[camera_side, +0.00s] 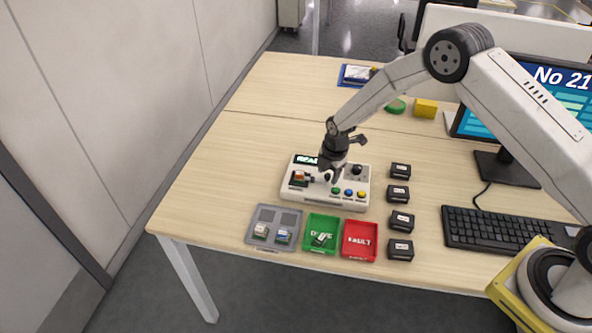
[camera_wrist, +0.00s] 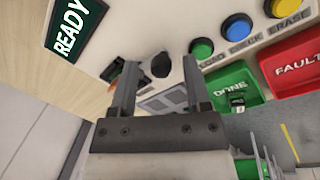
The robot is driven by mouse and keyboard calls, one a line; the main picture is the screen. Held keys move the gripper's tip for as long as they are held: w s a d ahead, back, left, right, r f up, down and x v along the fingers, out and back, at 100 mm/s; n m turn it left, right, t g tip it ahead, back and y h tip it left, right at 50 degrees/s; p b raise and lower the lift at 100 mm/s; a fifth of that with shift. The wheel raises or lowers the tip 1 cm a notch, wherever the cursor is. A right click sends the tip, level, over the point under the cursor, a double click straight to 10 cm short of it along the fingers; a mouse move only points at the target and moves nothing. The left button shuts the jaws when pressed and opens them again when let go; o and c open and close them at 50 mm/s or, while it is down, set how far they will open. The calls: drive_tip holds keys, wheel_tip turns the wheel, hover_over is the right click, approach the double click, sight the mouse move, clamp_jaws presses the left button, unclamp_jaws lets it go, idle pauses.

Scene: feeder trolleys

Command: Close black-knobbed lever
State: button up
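The pale control box (camera_side: 315,197) sits on the table and has a READY screen (camera_wrist: 77,28). A black knob (camera_wrist: 160,65) stands on the box beside a dark socket (camera_wrist: 113,70) with orange and green in it. My gripper (camera_side: 333,180) points down over the middle of the box. In the wrist view its two fingers (camera_wrist: 160,62) are apart, with the black knob between their tips in the picture. Whether they touch it I cannot tell. In the side view my gripper hides most of the knob and its lever. Another dark round knob (camera_side: 357,170) stands farther right on the box.
Green (camera_wrist: 201,47), blue (camera_wrist: 237,26) and yellow buttons line the box. In front are a grey tray (camera_side: 262,215), a green DONE tray (camera_side: 309,248) and a red FAULT tray (camera_side: 347,252). Several black blocks (camera_side: 398,196) stand right. The table's left side is clear.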

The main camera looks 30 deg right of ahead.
drive_tip(key=shift+r, duration=0.1)
idle(0.3)
wheel_tip(320, 180, up, 8)
drive_tip(key=s, duration=0.1)
drive_tip(key=shift+f, duration=0.2)
idle(0.3)
drive_tip(key=shift+d, duration=0.1)
